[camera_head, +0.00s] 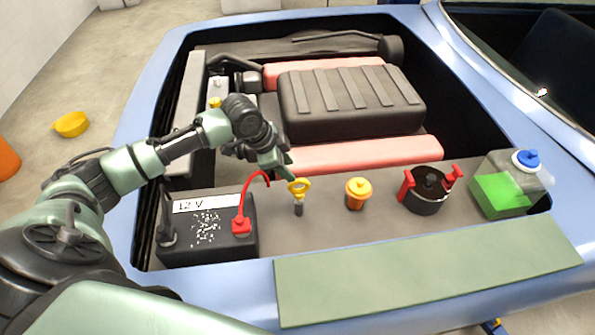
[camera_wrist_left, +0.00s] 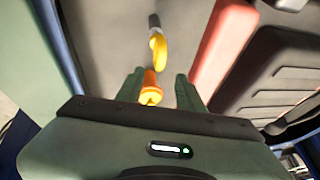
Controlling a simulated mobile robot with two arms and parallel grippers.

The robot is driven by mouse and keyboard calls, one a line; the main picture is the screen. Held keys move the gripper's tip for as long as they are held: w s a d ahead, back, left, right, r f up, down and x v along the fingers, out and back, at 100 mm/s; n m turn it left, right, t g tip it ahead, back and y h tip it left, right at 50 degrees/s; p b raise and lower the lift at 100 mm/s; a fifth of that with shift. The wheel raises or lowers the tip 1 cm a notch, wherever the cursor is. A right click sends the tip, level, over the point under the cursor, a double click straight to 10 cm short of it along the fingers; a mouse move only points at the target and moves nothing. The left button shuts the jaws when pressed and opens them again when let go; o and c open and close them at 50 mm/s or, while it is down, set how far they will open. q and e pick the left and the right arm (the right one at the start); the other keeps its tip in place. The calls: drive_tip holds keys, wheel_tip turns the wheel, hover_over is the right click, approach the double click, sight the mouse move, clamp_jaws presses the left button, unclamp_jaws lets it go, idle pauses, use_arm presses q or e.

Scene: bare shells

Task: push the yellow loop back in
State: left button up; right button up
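The yellow loop (camera_head: 299,187) stands upright above a short dark stem on the grey panel in front of the engine, right of the battery. In the left wrist view the loop (camera_wrist_left: 158,50) lies beyond the fingertips, with its dark stem toward the top. My left gripper (camera_head: 284,165) is just behind and above the loop in the head view. In the wrist view its two fingers (camera_wrist_left: 157,84) are apart and hold nothing. An orange cap (camera_wrist_left: 150,90) shows in the gap between them. Contact with the loop cannot be told. My right gripper is not in view.
The black battery (camera_head: 207,230) with a red clamp (camera_head: 241,222) and red cable is close on the left. The orange cap (camera_head: 357,193), a black cap with red handles (camera_head: 428,190) and a green-filled tank (camera_head: 500,193) stand to the right. The engine cover (camera_head: 350,103) rises behind.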

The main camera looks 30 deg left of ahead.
sight(298, 179)
use_arm(q)
drive_tip(key=p+x, duration=0.2)
drive_tip(key=x, duration=0.5)
drive_tip(key=shift+w+f, duration=0.2)
drive_tip(key=shift+f, duration=0.1)
clamp_jaws()
drive_tip(key=shift+f, duration=0.1)
idle(1.1)
